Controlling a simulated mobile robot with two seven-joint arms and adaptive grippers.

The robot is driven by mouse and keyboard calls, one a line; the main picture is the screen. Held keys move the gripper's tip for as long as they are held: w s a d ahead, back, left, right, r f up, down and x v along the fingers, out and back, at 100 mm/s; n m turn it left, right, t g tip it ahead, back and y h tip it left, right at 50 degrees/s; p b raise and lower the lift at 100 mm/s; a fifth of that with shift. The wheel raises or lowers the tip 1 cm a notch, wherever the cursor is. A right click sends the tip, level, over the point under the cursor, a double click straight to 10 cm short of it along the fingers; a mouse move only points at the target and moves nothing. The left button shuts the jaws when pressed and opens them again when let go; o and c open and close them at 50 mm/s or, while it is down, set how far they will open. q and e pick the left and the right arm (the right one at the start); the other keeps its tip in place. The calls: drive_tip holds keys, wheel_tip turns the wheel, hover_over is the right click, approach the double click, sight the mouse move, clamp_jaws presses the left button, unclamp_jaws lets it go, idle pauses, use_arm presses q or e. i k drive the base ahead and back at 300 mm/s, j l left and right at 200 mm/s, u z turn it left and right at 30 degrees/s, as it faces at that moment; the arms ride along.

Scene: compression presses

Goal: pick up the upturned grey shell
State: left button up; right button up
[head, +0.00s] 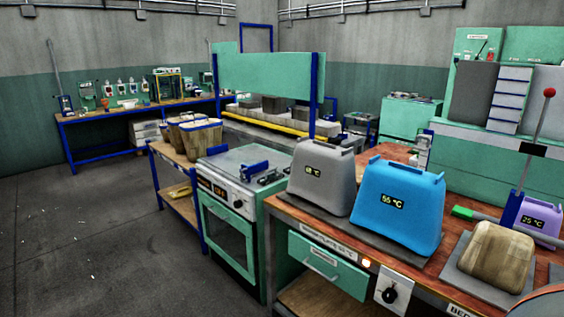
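The upturned grey shell (325,180) stands on the wooden-topped bench at the centre right, at the bench's left end. It tapers upward and has a small dark temperature display on its front, whose number is hard to read. A blue shell (399,212) of similar shape, marked 55 °C, stands just to its right and nearer, hiding part of its right side. Both sit on a dark flat plate (377,246). Neither of my grippers is in view, and nothing is seen touching the grey shell.
A tan rounded block (493,257) rests on a grey pad to the right, beside a lever with a red knob (549,92). A purple shell (537,220) marked 25 °C stands behind. A green oven (232,225) adjoins the bench's left end. Open floor (95,245) lies at the left.

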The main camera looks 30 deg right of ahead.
sight(323, 174)
drive_tip(key=i+z, duration=0.15)
drive_tip(key=i, duration=0.3)
drive_tip(key=i+j+z, duration=0.1)
drive_tip(key=i, duration=0.35)
drive_tip(key=i+j+z, duration=0.15)
drive_tip(key=i, duration=0.3)
